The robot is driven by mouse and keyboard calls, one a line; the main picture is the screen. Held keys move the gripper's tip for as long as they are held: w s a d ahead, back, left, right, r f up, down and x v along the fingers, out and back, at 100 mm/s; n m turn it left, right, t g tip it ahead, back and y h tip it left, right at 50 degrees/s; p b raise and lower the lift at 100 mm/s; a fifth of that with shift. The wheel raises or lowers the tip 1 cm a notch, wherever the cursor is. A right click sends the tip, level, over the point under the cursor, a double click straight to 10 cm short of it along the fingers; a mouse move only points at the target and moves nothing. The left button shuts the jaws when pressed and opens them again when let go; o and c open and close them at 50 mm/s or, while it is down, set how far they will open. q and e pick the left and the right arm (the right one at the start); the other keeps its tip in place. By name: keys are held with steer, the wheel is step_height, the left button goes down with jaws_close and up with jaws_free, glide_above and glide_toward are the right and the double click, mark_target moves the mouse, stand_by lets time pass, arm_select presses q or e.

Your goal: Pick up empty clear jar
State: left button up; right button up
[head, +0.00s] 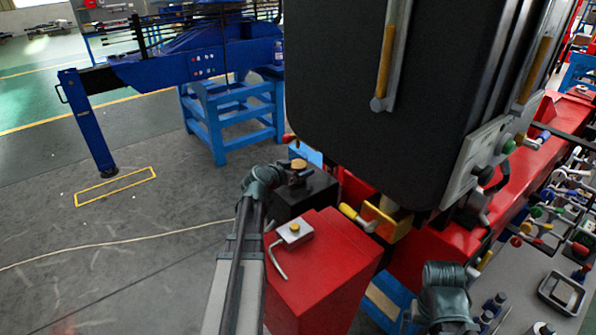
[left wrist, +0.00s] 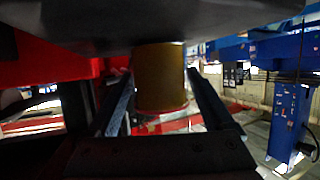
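I cannot make out an empty clear jar for certain. A small pale bluish container (head: 278,52) stands by the blue stand in the head view, too small to identify. My left gripper (head: 298,176) is above the dark block beside the red box. In the left wrist view its two fingers (left wrist: 162,85) are apart, with an amber-brown cylinder (left wrist: 160,78) showing between their tips. I cannot tell whether they touch it. My right arm's wrist shows at the lower right of the head view; its fingers are hidden or cut off.
A big black block (head: 375,110) hangs close on the right. A red box (head: 322,270) with a hex key stands below my left gripper. A blue crane stand (head: 215,125) is behind. A grey bench (head: 525,295) with fittings and a tray is at right.

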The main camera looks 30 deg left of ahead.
arm_select(q)
steer(key=c, duration=1.2)
steer(key=shift+r, duration=0.15)
